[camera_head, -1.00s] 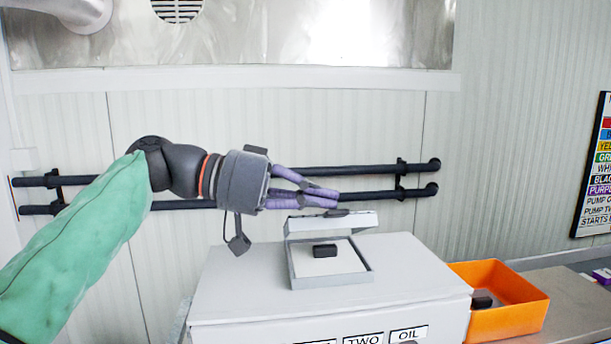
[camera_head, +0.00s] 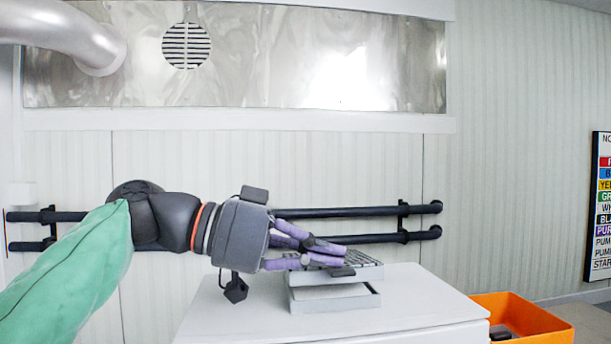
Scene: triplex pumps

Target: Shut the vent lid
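The vent lid (camera_head: 368,266) is a pale panel with a slatted grille on top. It is hinged on a small grey box (camera_head: 335,299) on the white cabinet. The lid slopes over the box, with a gap at its front; the inside of the box is mostly hidden. My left gripper (camera_head: 335,257) comes in from the left with purple fingers drawn together at the tips. The fingertips overlap the lid's left part and seem to touch its top; exact contact is hard to tell. Nothing is held between them. My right gripper is out of view.
The white cabinet top (camera_head: 430,295) is clear to the right of the box. An orange bin (camera_head: 535,324) with a dark item in it stands at the lower right. Black pipes (camera_head: 410,222) run along the wall behind my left arm.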

